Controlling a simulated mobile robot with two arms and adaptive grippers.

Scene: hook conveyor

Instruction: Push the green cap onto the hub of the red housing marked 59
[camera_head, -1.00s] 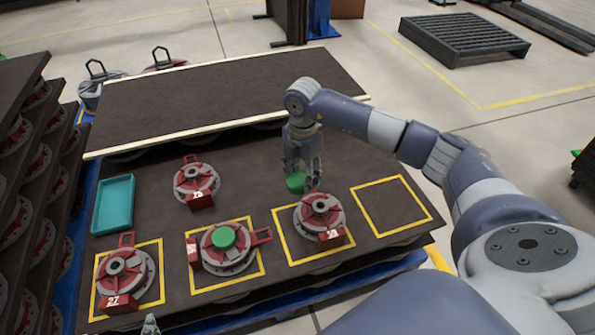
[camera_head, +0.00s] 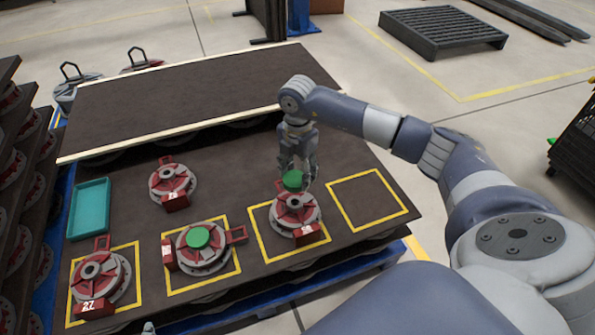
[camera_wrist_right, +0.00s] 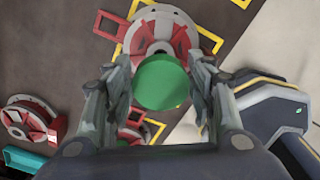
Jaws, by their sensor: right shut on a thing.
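My right gripper (camera_head: 296,176) is shut on a green cap (camera_head: 292,181), which also shows between the fingers in the right wrist view (camera_wrist_right: 162,82). In the head view the cap overlaps the back edge of the right-hand red and grey housing (camera_head: 295,214); its hub (camera_head: 295,201) shows just below the cap. The gap is hard to judge. That housing stands in a yellow square, and the number on its red tag (camera_head: 308,230) is too small to read surely. A grey tip, seemingly my left gripper (camera_head: 149,328), shows at the bottom edge; its state is hidden.
Another housing (camera_head: 216,258) bears a green cap (camera_head: 198,237). A housing tagged 27 (camera_head: 113,279) stands at front left, and one more (camera_head: 186,184) farther back. A teal tray (camera_head: 78,210) lies at left. The rightmost yellow square (camera_head: 368,200) is empty.

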